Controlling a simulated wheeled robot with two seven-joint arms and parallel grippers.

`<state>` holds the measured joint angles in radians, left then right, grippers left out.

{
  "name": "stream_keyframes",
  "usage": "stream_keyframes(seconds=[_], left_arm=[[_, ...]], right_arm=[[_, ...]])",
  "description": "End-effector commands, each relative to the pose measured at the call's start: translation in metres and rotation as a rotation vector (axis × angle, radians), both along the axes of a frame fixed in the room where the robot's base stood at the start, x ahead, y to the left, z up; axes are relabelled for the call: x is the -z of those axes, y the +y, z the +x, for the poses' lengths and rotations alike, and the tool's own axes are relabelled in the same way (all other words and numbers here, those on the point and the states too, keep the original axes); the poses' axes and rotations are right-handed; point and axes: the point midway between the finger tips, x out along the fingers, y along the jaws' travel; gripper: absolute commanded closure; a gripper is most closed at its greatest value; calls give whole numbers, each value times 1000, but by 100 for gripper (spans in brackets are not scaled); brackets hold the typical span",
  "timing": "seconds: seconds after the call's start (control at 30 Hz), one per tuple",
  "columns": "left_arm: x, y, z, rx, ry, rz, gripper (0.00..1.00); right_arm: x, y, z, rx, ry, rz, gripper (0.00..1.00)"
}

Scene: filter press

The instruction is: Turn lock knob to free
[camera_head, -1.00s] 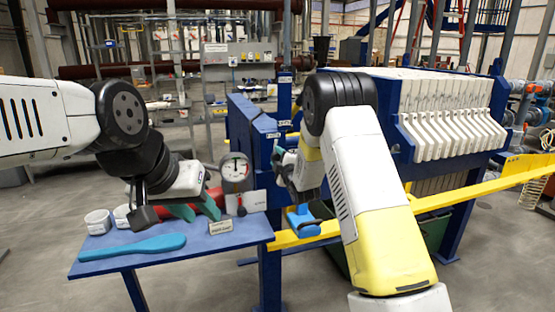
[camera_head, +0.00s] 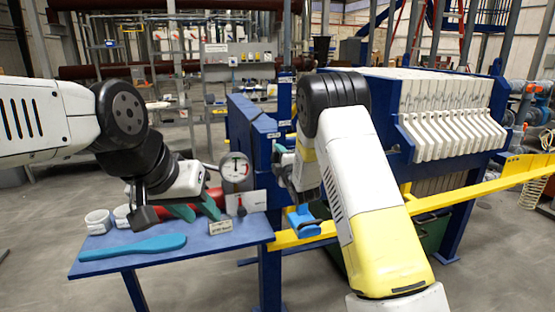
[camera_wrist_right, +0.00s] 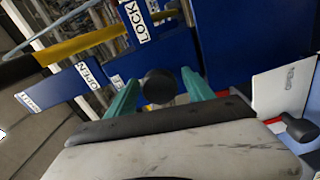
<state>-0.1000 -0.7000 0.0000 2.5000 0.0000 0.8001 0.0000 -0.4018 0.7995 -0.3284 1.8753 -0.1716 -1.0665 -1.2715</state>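The black round lock knob (camera_wrist_right: 159,86) shows in the right wrist view, in front of a blue panel with a LOCK label (camera_wrist_right: 136,22) above it and a partly hidden label to its left. My right gripper (camera_wrist_right: 160,78) is open, with one teal finger on each side of the knob and visible gaps between. In the head view the right gripper's tips are mostly hidden at the blue press frame (camera_head: 262,140). My left gripper (camera_head: 194,211) hangs over the small blue table, its teal fingers apart and empty.
A yellow rail (camera_head: 440,203) runs right past white filter plates (camera_head: 450,110).

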Motion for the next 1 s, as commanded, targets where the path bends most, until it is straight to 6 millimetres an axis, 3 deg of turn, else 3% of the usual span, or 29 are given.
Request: stream_keyframes(seconds=[0.37, 0.8, 1.0], left_arm=[[0, 0, 0, 0, 0, 0, 64], [0, 0, 0, 0, 0, 0, 64], [0, 0, 0, 0, 0, 0, 64]], right_arm=[[0, -1, -3, 1, 0, 2, 35], [0, -21, -65, 0, 0, 1, 35], [0, -24, -74, -1, 0, 1, 35]])
